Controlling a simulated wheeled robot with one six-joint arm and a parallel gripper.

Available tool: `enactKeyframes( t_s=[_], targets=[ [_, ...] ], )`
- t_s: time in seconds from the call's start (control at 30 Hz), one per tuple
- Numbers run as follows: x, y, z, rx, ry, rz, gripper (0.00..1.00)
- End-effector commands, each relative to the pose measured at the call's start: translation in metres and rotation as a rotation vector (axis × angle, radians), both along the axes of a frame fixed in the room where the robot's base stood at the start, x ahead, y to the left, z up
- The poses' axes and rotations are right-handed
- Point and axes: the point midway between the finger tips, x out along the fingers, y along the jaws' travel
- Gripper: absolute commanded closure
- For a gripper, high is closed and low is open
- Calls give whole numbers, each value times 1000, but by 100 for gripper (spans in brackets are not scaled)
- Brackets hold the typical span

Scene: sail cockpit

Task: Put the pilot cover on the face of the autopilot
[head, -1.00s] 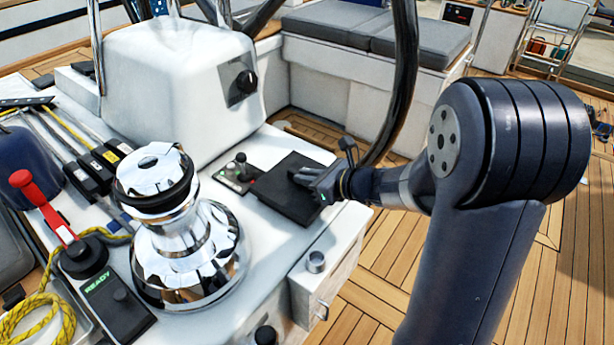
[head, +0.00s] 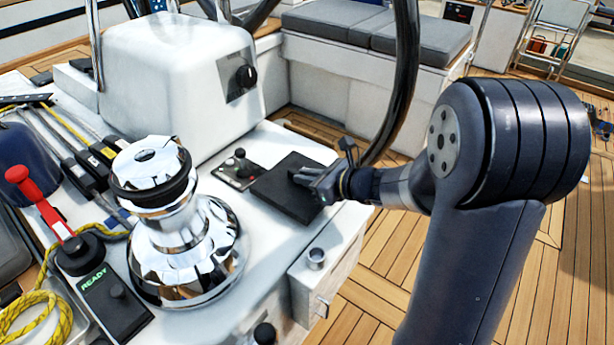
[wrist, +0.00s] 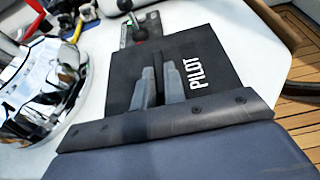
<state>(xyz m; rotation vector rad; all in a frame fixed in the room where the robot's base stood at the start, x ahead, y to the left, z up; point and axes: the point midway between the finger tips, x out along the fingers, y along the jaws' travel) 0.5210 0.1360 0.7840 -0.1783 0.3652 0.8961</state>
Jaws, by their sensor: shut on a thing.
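The pilot cover (head: 284,203) is a flat black square with a raised grip. It lies flat on or just above the white console top; I cannot tell if it touches. In the wrist view the cover (wrist: 205,50) shows the white word PILOT, right of the fingers. My gripper (head: 304,177) is shut on the cover's upright black grip, with one grey finger on each side in the wrist view (wrist: 158,78). The autopilot's face is not distinguishable; anything under the cover is hidden.
A small panel (head: 227,176) with a joystick and red button sits just left of the cover. A chrome winch (head: 188,245) stands further left. A white housing (head: 175,85) rises behind. A dark wheel rim (head: 400,80) passes behind the cover, and a chrome cup (head: 316,259) is in front.

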Motion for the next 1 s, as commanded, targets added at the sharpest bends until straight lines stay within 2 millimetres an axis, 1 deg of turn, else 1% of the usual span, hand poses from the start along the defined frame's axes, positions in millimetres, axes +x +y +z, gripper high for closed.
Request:
enactKeyframes(
  t_s=[0.17,0.57,1.0],
  targets=[
    [0,0,-1,0,0,0,100],
    [0,0,-10,1,-1,0,100],
    [0,0,-10,1,-1,0,100]
  ],
)
